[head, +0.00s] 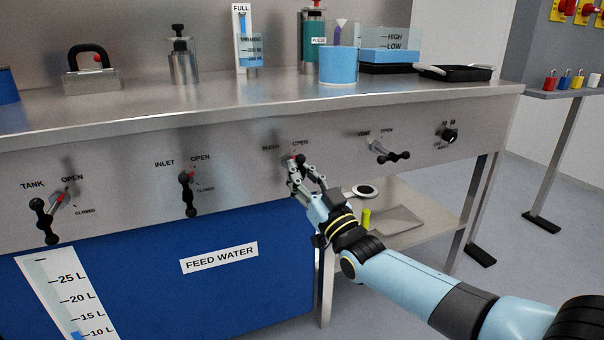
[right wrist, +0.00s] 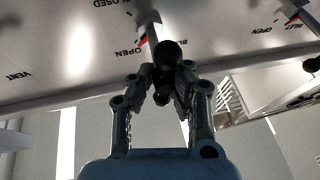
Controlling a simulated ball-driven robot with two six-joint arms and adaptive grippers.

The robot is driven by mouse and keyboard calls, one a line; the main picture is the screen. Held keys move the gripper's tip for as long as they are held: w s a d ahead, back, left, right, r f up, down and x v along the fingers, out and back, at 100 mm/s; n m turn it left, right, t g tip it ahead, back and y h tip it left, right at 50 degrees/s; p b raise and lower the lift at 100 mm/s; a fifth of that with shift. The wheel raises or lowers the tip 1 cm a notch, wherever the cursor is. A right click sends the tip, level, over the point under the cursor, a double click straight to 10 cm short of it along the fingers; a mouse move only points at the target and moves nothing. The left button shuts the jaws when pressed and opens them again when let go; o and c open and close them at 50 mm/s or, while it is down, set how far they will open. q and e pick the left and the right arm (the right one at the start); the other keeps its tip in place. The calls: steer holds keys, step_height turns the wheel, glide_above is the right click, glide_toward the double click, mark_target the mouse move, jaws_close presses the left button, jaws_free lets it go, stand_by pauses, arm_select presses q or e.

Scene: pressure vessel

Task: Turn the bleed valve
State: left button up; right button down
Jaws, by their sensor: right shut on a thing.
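The bleed valve (head: 299,160) is on the steel front panel, under the labels BLEED and OPEN. My right gripper (head: 303,178) is at it and covers most of its handle in the head view. In the right wrist view the black ball-ended handle (right wrist: 168,54) sits between the two fingers of my right gripper (right wrist: 168,90), which is shut on it. A red mark on the valve shows near the word OPEN. My left gripper is not in view.
Tank valve (head: 40,207) and inlet valve (head: 186,180) are to the left, vent valve (head: 398,156) and a black knob (head: 449,135) to the right. A blue cup (head: 338,66) and black tray (head: 455,73) stand on the bench above. A lower shelf (head: 440,206) is below.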

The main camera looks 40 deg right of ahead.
steer(key=shift+a+f, duration=0.25)
steer(key=c, duration=1.7)
jaws_free()
steer(key=shift+c, duration=0.2)
steer(key=o, duration=0.4)
steer(key=shift+a+r, duration=0.1)
steer(key=shift+a, duration=0.2)
steer(key=shift+d, duration=0.15)
steer(key=shift+s, duration=0.25)
steer(key=v, duration=1.1)
steer(key=shift+s, duration=0.2)
